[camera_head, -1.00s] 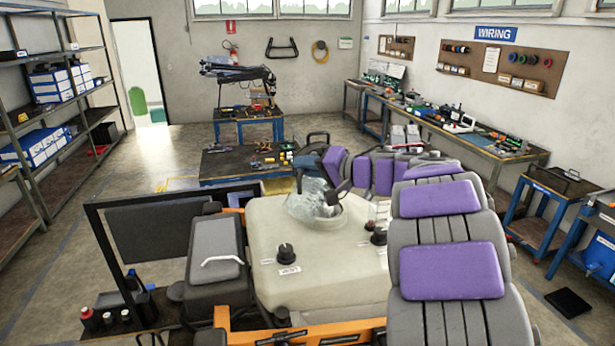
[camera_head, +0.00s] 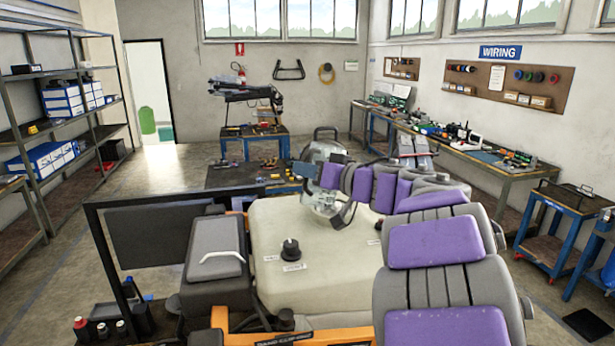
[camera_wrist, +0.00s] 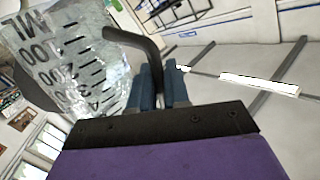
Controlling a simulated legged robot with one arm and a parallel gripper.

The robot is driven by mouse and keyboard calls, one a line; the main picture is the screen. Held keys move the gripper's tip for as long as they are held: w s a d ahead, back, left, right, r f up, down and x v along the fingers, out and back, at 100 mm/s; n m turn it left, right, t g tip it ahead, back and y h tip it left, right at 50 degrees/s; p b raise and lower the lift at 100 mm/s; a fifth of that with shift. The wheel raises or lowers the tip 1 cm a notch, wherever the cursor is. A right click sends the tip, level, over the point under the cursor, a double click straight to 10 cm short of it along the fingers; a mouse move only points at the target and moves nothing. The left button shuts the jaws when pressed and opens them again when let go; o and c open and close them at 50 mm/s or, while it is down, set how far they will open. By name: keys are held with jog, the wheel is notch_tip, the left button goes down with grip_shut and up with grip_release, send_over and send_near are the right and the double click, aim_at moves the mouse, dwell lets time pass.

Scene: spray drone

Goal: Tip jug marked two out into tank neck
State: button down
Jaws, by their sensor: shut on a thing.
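The clear jug (camera_head: 318,152) is held above the tank in the head view. In the wrist view the clear jug (camera_wrist: 70,65) fills the left side, with dark printed measure marks and a black handle. My gripper (camera_wrist: 161,72) has its blue-grey fingers shut on that handle; it also shows in the head view (camera_head: 305,170), partly hidden by the wrist.
A black knob (camera_head: 290,249) stands on the tank top. A black frame (camera_head: 150,195) and a grey box with a white handle (camera_head: 214,255) are at the tank's left. Bottles (camera_head: 100,328) stand lower left. A low table (camera_head: 235,176) lies behind.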

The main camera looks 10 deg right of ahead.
aim_at(311, 191)
jog(key=shift+w+d+f+n+t+b, duration=0.15)
jog(key=shift+f+n+b, duration=0.35)
jog(key=shift+b, duration=0.25)
jog(key=shift+w+d+f+n+t+b, duration=0.1)
jog(key=shift+f+n+b, duration=0.4)
jog(key=shift+b, duration=0.2)
jog(key=shift+w+d+f+n+t+b, duration=0.15)
jog(key=shift+f+n+b, duration=0.3)
jog(key=shift+b, duration=0.3)
jog(key=shift+f+n+b, duration=0.4)
jog(key=shift+n+b, duration=0.15)
jog(key=shift+b, duration=0.25)
